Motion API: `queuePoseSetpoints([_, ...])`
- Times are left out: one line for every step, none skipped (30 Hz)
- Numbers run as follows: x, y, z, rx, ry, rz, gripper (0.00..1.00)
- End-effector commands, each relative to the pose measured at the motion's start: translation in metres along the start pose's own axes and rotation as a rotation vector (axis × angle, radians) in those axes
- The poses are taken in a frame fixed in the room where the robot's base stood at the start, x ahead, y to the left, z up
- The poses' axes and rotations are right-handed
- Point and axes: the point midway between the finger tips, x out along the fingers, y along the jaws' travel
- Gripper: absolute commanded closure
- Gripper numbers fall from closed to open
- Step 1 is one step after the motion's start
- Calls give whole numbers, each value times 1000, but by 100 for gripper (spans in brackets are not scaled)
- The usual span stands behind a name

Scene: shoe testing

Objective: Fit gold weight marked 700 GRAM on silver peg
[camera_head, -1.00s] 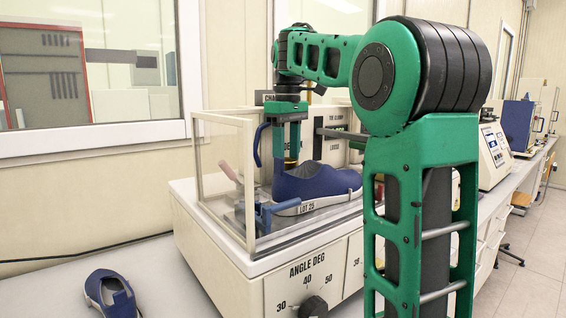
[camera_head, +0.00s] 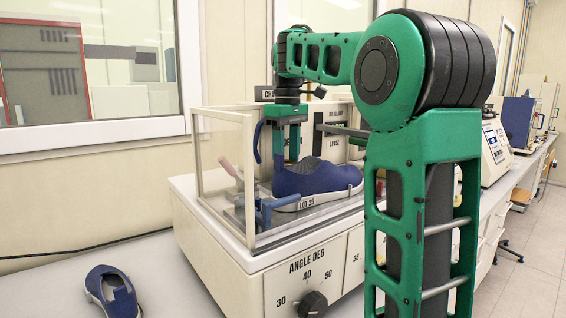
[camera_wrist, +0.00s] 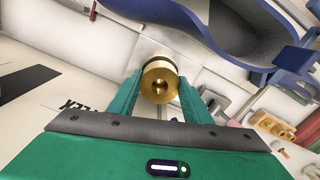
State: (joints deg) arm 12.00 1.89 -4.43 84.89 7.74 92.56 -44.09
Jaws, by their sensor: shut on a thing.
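My gripper (camera_wrist: 158,98) is shut on a gold weight (camera_wrist: 160,72), a small cylinder with a dark opening in its end face, held between the green fingers. Its marking cannot be read. In the head view my gripper (camera_head: 287,140) points down inside the clear-walled tester, just behind the blue shoe. The weight cannot be made out there and seems hidden behind the shoe. I cannot identify the silver peg in either view, nor tell whether the weight touches it.
The blue shoe (camera_head: 316,180), labelled LOT 25, stands in the tester close to my gripper. The tester's clear guard (camera_head: 222,160) rises at the left. A blue clamp handle (camera_head: 272,208) sits in front. Another shoe (camera_head: 110,292) lies on the bench at lower left.

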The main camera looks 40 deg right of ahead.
Motion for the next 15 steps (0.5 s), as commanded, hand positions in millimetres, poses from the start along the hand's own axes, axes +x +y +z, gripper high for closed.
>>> queuePoseSetpoints([0,0,0,0,1,1,100])
queuePoseSetpoints([1,0,0,1,1,1,100])
queuePoseSetpoints([2,0,0,1,1,1,100])
queuePoseSetpoints([2,0,0,2,1,1,100])
queuePoseSetpoints([3,0,0,2,1,1,100])
queuePoseSetpoints([4,0,0,2,1,1,100])
queuePoseSetpoints([4,0,0,2,1,1,100])
queuePoseSetpoints([5,0,0,1,1,1,100])
queuePoseSetpoints([6,0,0,1,1,1,100])
queuePoseSetpoints([6,0,0,0,1,2,100])
queuePoseSetpoints([7,0,0,1,1,2,100])
queuePoseSetpoints([7,0,0,1,1,2,100])
queuePoseSetpoints([8,0,0,1,1,2,100])
queuePoseSetpoints([8,0,0,1,1,2,100])
queuePoseSetpoints([9,0,0,1,1,2,100])
